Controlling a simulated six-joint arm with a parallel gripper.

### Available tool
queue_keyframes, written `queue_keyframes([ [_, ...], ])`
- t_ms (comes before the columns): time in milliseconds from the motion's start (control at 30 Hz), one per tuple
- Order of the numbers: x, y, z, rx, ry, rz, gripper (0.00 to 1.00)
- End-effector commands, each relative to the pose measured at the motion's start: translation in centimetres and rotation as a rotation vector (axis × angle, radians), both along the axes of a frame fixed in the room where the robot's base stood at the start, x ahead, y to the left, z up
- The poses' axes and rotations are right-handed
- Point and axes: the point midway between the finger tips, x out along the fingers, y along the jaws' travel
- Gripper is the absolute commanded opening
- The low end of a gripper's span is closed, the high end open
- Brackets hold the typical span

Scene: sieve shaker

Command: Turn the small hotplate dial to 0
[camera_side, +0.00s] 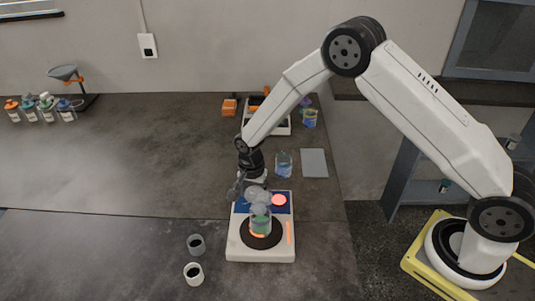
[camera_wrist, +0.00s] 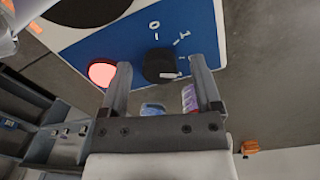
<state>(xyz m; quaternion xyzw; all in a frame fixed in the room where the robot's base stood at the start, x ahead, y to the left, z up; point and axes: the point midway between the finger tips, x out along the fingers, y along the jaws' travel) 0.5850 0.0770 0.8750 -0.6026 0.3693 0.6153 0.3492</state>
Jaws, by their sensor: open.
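The hotplate (camera_side: 235,248) is a white unit with a dark round plate and a blue panel, which also shows in the wrist view (camera_wrist: 205,25). Its small black dial (camera_wrist: 158,64) sits on the panel near white 0 and 1 marks. A small white mark shows at the dial's lower right edge, away from the 0; I cannot tell the exact setting. My gripper (camera_wrist: 161,66) is open, its fingers on either side of the dial; contact is unclear. In the side view my gripper (camera_side: 248,187) is over the back left of the hotplate, and the dial is hidden.
A beaker of green liquid (camera_side: 261,222) stands steaming on the plate, close to my gripper. A glowing red disc (camera_wrist: 102,72) is left of the dial. Two small cups (camera_side: 195,244) stand left of the hotplate; another beaker (camera_side: 284,165) stands behind. The left bench is mostly clear.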

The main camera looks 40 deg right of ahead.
Motion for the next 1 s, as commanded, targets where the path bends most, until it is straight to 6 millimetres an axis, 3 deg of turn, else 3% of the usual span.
queue_keyframes([
  [67,0.00,0.00,0.01,0.000,0.000,0.000,0.82],
  [300,0.00,0.01,0.03,0.000,0.000,0.000,0.05],
  [333,0.00,0.01,0.03,0.000,0.000,0.000,0.00],
  [667,0.00,0.01,0.04,0.000,0.000,0.024,0.00],
  [1000,-0.02,0.00,0.02,-0.002,0.000,0.184,0.00],
])
